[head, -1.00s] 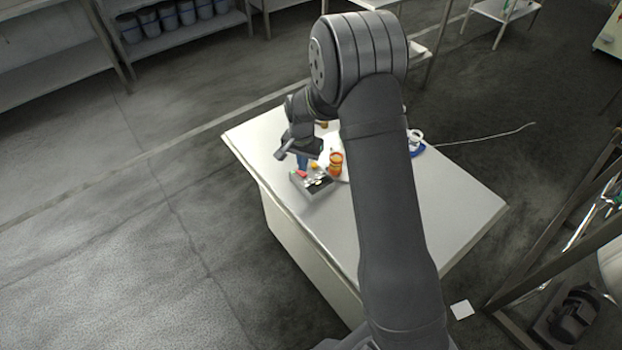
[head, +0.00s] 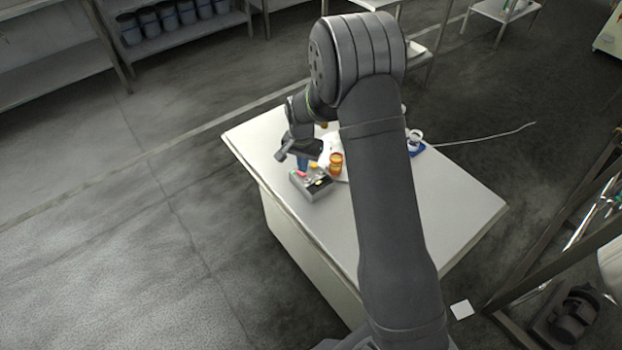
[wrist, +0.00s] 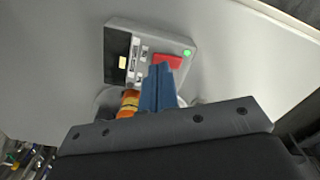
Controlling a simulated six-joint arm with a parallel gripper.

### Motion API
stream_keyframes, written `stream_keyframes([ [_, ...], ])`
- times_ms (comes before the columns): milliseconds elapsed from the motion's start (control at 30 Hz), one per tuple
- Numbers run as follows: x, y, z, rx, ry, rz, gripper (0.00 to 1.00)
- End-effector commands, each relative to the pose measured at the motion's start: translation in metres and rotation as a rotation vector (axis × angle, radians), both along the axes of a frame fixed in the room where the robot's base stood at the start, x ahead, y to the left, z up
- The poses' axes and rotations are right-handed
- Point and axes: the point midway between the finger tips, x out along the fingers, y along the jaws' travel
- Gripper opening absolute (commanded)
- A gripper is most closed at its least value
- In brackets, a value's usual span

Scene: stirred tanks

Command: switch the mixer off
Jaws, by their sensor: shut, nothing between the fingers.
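The mixer's control box (head: 318,192) sits on the white table; in the wrist view it is a grey box (wrist: 150,32) with a dark panel. A red rocker or button (wrist: 168,61) is on its top, beside a lit green lamp (wrist: 187,52). My gripper (head: 302,168) is shut and empty, pointing down over the box. In the wrist view its blue fingertips (wrist: 160,68) overlap the near left edge of the red control. I cannot tell whether they touch it.
An orange jar (head: 336,163) stands right behind the box. A blue-based item (head: 416,149) is farther right on the table (head: 440,200), partly behind my arm. The table's front right part is clear.

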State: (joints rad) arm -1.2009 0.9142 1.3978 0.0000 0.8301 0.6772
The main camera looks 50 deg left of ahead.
Motion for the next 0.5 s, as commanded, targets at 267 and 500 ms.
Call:
stream_keyframes([
  [267, 0.0000, 0.0001, -0.0042, 0.000, 0.000, 0.000, 0.00],
  [500, 0.0001, 0.0003, -0.0078, 0.001, 0.000, 0.000, 0.00],
])
